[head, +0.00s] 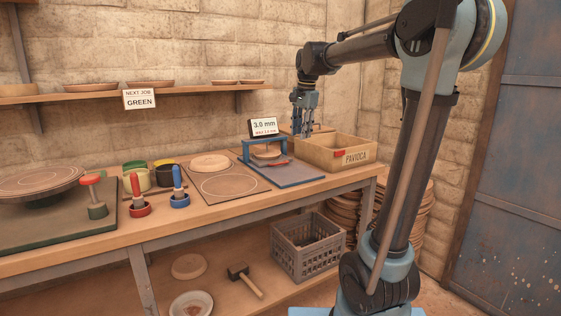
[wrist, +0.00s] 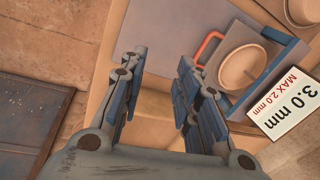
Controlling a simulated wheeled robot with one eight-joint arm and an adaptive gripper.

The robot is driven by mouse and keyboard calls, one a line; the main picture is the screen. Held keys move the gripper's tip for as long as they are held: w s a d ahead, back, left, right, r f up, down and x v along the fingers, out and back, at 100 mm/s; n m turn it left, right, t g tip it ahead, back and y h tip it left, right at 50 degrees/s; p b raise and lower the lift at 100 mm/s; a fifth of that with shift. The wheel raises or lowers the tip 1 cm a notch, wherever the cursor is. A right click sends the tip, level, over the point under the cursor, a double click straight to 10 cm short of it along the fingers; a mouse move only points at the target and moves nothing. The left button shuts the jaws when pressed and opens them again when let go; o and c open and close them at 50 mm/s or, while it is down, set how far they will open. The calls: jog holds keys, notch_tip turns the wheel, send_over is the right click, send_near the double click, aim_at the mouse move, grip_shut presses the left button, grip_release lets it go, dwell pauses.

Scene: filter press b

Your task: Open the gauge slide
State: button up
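The gauge has a blue frame (head: 246,152) on a grey-blue plate (head: 297,172) on the bench, and its sign (head: 264,127) reads 3.0 mm, MAX 2.0 mm. A red handle (head: 277,163) is at the slide's front, and a round clay piece (head: 266,152) sits under the frame. The wrist view shows the red handle (wrist: 207,47), clay piece (wrist: 243,67) and sign (wrist: 280,102) at the right. My gripper (head: 304,126) is above the bench, right of the gauge and apart from it. Its fingers (wrist: 160,72) are spread, with nothing between them.
A wooden crate marked PAVIUCA (head: 358,156) stands right of the gauge. Left of it are a board with a clay disc (head: 210,162), small pots and red and blue handled tools (head: 178,184). A shelf (head: 190,90) runs along the wall. A grey basket (head: 307,252) is below.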

notch_tip(320, 180, up, 3)
jog(key=m, duration=0.2)
send_over(280, 163)
jog(key=s+d, duration=0.3)
jog(key=a, duration=0.1)
jog(key=w+f, duration=0.1)
jog(key=f, duration=0.4)
jog(key=w+a+f, duration=0.1)
jog(key=f, duration=0.5)
jog(key=w+a+f, duration=0.1)
jog(key=f, duration=0.5)
jog(key=shift+w+f, duration=0.1)
jog(key=shift+f, duration=0.05)
grip_shut()
